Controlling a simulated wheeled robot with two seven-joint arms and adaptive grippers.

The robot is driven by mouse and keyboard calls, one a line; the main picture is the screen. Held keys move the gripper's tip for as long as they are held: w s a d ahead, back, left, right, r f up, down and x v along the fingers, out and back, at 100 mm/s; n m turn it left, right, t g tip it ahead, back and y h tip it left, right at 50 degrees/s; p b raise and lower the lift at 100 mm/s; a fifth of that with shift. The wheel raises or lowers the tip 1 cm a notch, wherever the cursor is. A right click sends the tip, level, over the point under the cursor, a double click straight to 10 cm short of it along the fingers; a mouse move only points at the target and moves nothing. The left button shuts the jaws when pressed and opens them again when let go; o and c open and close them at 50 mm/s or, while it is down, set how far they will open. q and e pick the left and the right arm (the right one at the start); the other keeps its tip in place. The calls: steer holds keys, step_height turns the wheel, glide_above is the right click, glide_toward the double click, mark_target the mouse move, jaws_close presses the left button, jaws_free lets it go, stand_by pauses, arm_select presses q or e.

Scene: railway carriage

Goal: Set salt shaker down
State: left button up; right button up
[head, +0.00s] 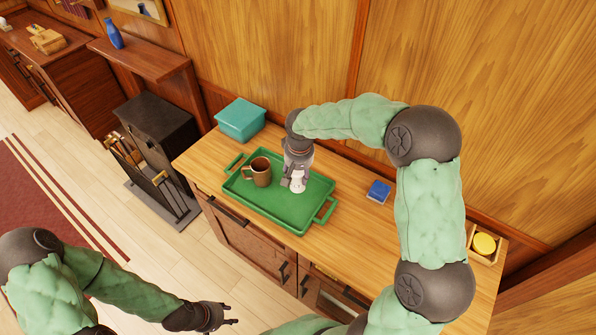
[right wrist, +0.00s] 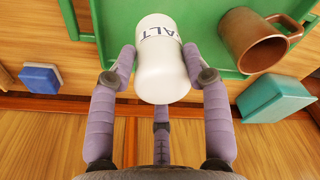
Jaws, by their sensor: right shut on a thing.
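The white salt shaker (head: 297,185) is in my right gripper (head: 296,176), over the right half of the green tray (head: 262,209). In the right wrist view the shaker (right wrist: 161,78) shows dark letters, and the fingers of my right gripper (right wrist: 161,62) close on it from both sides. It looks roughly upright; I cannot tell whether its base touches the tray. A brown mug (head: 261,172) stands on the tray to its left, apart from it. My left gripper (head: 222,316) is low in the head view, away from the counter, with its fingers apart and empty.
The tray lies on a wooden counter (head: 345,215). A teal box (head: 240,120) stands behind the tray, and a blue block (head: 379,191) lies to its right. A yellow round thing (head: 484,243) sits in a small wooden box at the far right. A dark stove (head: 158,125) stands left of the counter.

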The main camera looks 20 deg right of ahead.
mark_target(298, 186)
steer(key=shift+r, duration=0.2)
steer(key=shift+f+b, duration=2.2)
steer(key=shift+f, duration=1.15)
steer(key=shift+f, duration=0.2)
steer(key=o, duration=1.3)
steer(key=shift+r, duration=0.1)
steer(key=r, duration=0.4)
steer(key=s+r, duration=0.1)
steer(key=r, duration=0.6)
steer(key=shift+s+r, duration=0.2)
steer(key=shift+r, duration=0.15)
jaws_close()
